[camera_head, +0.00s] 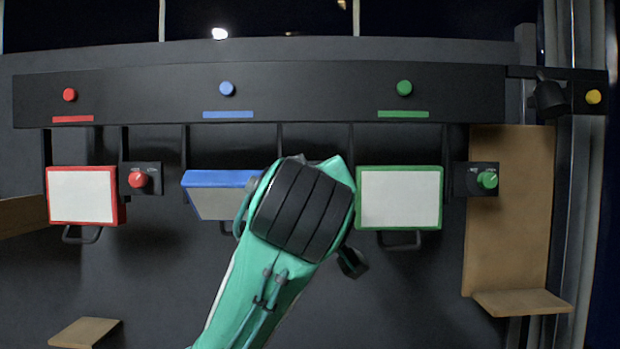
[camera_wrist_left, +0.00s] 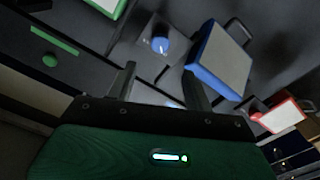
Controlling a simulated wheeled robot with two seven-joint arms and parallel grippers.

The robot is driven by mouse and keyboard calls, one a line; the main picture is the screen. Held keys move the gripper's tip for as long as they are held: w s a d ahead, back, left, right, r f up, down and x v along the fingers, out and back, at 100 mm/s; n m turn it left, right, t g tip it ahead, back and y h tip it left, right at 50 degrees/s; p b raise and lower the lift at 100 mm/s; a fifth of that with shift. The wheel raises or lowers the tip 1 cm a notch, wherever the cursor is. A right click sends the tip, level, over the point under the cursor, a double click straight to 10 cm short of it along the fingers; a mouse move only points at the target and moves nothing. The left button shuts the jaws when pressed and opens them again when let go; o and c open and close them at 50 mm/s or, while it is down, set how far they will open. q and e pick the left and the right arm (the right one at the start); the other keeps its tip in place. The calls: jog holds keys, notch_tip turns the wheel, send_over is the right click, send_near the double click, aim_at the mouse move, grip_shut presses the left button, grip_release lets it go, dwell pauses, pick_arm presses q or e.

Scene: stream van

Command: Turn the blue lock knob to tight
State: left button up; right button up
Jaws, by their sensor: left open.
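The blue lock knob (camera_wrist_left: 160,46) shows in the left wrist view on a dark square plate, beside the blue-framed panel (camera_wrist_left: 222,62). A small pale mark shows on the knob; its setting is too small to read. My left gripper (camera_wrist_left: 160,74) is open and empty. Its two fingers point toward the wall, and the knob appears beyond the gap between their tips, with no contact visible. In the head view my left arm covers the knob, and the blue-framed panel (camera_head: 220,200) is tilted outward. My right gripper is not in view.
A red-framed panel (camera_head: 82,195) with a red knob (camera_head: 138,179) is at left. A green-framed panel (camera_head: 400,198) with a green knob (camera_head: 487,179) is at right. Round buttons line the upper bar (camera_head: 310,95). Wooden boards (camera_head: 510,215) stand at right.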

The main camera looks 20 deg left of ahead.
pick_arm(q)
jog(key=p+x, duration=0.5)
jog(key=x, duration=0.5)
jog(key=shift+w, duration=0.35)
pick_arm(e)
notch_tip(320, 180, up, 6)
pick_arm(q)
jog(key=shift+f, duration=0.1)
jog(key=c, duration=1)
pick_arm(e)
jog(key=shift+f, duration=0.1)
